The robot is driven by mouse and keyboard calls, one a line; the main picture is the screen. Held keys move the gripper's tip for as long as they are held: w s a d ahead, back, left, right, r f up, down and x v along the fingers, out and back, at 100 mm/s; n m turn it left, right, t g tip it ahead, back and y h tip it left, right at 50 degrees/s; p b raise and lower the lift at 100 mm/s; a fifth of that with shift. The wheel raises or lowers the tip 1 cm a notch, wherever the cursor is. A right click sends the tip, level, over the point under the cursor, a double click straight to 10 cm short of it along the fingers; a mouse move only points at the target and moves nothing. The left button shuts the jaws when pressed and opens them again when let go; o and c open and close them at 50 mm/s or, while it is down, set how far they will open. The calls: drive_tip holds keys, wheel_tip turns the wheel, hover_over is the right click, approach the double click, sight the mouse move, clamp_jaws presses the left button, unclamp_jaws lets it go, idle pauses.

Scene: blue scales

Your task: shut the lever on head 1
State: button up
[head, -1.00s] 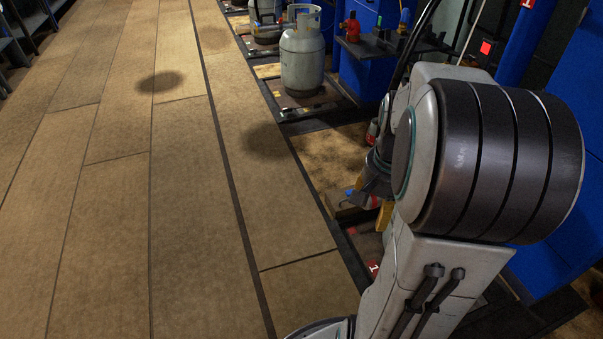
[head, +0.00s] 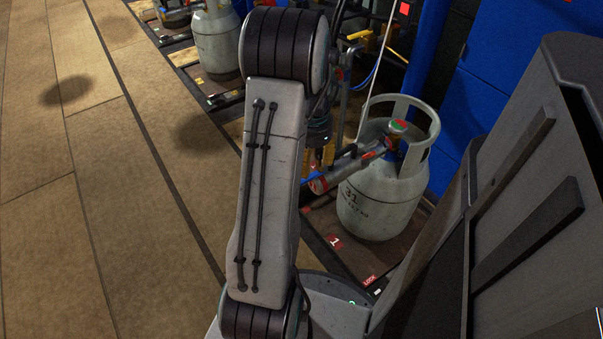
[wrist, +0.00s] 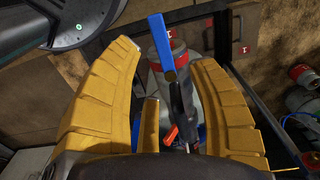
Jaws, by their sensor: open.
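The filling head (head: 330,174), a grey body with red bands, is by the valve of a grey gas cylinder (head: 372,205) marked 31, on the scale with the red 1 label (head: 335,241). Its blue lever (head: 307,182) shows at the left end. In the wrist view the blue lever (wrist: 162,42) points up the picture past the red band of the head (wrist: 176,58). My gripper (wrist: 165,58) is open and empty, its yellow fingers on both sides of the head in the picture. Contact cannot be told. In the head view my gripper (head: 320,156) is partly hidden by my arm.
A red LOCK label (head: 370,280) is at the scale's front edge. Another grey cylinder (head: 216,45) stands on a scale further back. Blue cabinets (head: 500,80) line the right. The tan floor (head: 90,200) at the left is clear.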

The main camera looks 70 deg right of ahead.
sight(311, 178)
drive_tip(key=shift+f+b, duration=1)
drive_tip(key=shift+f, duration=1.85)
drive_tip(key=shift+o, duration=0.2)
clamp_jaws()
